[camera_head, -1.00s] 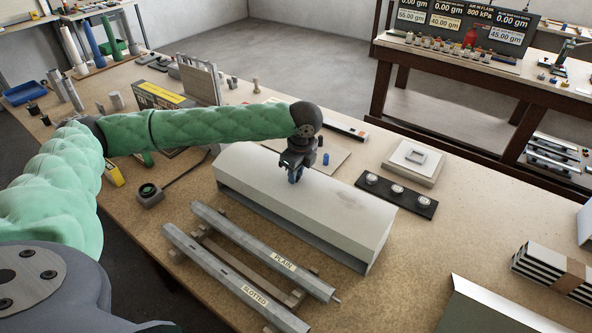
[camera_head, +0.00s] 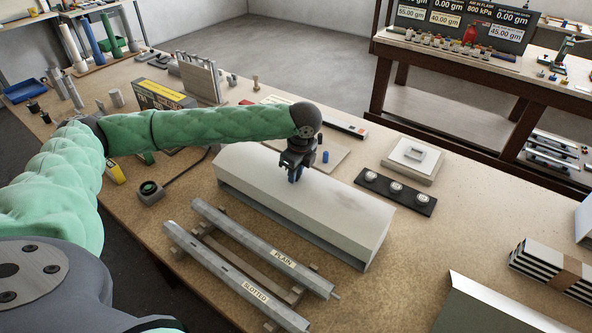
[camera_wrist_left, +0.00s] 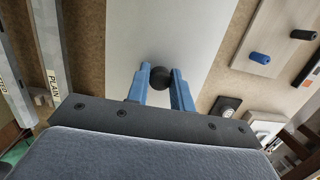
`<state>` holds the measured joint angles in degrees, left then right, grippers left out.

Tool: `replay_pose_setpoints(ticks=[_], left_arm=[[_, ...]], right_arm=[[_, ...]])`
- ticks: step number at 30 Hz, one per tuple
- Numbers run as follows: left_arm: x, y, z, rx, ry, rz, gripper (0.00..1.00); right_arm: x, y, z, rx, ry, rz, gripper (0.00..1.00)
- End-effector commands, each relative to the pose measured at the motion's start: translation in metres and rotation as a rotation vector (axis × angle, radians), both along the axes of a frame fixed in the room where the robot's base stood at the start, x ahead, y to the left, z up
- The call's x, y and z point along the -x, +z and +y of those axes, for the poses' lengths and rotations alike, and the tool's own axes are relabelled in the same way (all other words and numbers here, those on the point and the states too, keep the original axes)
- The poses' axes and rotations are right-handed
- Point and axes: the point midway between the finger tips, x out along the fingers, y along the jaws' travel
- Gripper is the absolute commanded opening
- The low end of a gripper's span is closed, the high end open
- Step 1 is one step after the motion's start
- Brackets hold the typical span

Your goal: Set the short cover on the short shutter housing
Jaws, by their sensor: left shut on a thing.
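A long white-grey cover (camera_head: 335,203) lies lengthwise across the middle of the table in the head view. Its pale flat top also shows in the wrist view (camera_wrist_left: 136,36). My left gripper (camera_head: 295,175) is above the cover's top, and its blue fingers (camera_wrist_left: 163,90) are shut on a dark round knob (camera_wrist_left: 158,76) there. A darker grey ledge (camera_head: 290,227) shows under the cover's front edge, seemingly the short shutter housing. The cover hides most of it, and I cannot tell whether the two are fully seated. My right gripper is not in view.
Two grey rails, labelled PLAIN (camera_head: 262,248) and SLOTTED (camera_head: 235,275), lie in front of the cover. A black strip with three round pieces (camera_head: 396,190) and a pale plate (camera_head: 413,160) lie behind it. Striped profiles (camera_head: 552,272) are stacked at right.

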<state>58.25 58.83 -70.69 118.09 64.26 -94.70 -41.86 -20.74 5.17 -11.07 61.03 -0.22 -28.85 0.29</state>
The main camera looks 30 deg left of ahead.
Motion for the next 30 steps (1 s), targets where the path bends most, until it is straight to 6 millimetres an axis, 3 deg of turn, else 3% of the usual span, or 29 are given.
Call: replay_pose_setpoints(ticks=[5,6,9,17,30], left_arm=[[0.001,-0.003,0.000,-0.002,0.001,0.004,0.00],[0.001,-0.004,0.001,-0.002,0.001,0.005,0.29],[0.001,-0.003,0.000,-0.002,0.001,0.005,0.48],[0.001,-0.003,0.000,-0.002,0.000,0.004,0.48],[0.001,-0.002,0.000,-0.001,0.001,0.003,0.48]], right_arm=[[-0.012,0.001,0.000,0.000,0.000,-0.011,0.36],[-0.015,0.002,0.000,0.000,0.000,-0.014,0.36],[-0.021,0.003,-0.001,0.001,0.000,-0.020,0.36],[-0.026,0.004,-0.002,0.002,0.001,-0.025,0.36],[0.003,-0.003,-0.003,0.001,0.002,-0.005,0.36]])
